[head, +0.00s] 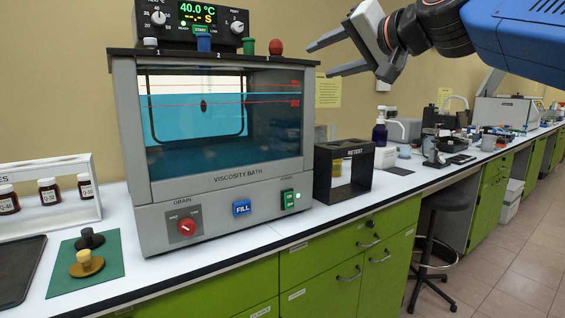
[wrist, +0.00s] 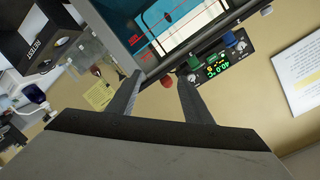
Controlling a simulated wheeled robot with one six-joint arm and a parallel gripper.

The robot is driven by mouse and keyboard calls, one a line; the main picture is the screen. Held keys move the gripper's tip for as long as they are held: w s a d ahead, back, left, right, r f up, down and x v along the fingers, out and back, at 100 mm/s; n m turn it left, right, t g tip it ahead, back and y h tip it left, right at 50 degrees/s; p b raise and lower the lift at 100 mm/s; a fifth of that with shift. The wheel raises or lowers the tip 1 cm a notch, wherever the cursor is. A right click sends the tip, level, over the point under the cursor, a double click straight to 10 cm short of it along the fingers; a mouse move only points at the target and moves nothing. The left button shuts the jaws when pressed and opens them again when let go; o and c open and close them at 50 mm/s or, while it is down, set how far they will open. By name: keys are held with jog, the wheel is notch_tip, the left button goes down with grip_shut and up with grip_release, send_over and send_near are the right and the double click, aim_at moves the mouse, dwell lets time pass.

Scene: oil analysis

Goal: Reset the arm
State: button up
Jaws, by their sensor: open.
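My gripper (head: 325,57) is open and empty, high in the upper part of the head view, with its fingers pointing left. It is in the air to the right of the viscosity bath (head: 232,185), at about the height of its top, and touches nothing that I can see. In the wrist view its two fingers (wrist: 157,82) are apart, with nothing between them but wall and the red knob (wrist: 167,82) beyond. The bath holds blue liquid behind its window, and its display (head: 198,13) reads 40.0 °C.
A black RETEST box (head: 343,172) stands right of the bath. A rack (head: 45,195) with several brown bottles and a green mat (head: 60,278) with two knobbed pieces are at left. The bench runs on to the right, with a stool (head: 437,240) in front. The floor at right is clear.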

jog(key=s+d+f+g+h, duration=0.3)
jog(key=s+d+f, duration=0.3)
jog(key=f, duration=1.2)
jog(key=s+d+f+n+g+h, duration=0.1)
jog(key=s+d+f+g+h, duration=0.2)
jog(key=f, duration=1.5)
jog(key=s+d+f+n+g+h, duration=0.1)
jog(key=s+d+f+g+h, duration=0.2)
jog(key=s+d+f, duration=0.7)
jog(key=s+f, duration=0.5)
jog(key=f, duration=0.2)
jog(key=shift+s+d+f, duration=0.2)
jog(key=shift+s+f, duration=0.15)
jog(key=shift+f, duration=0.05)
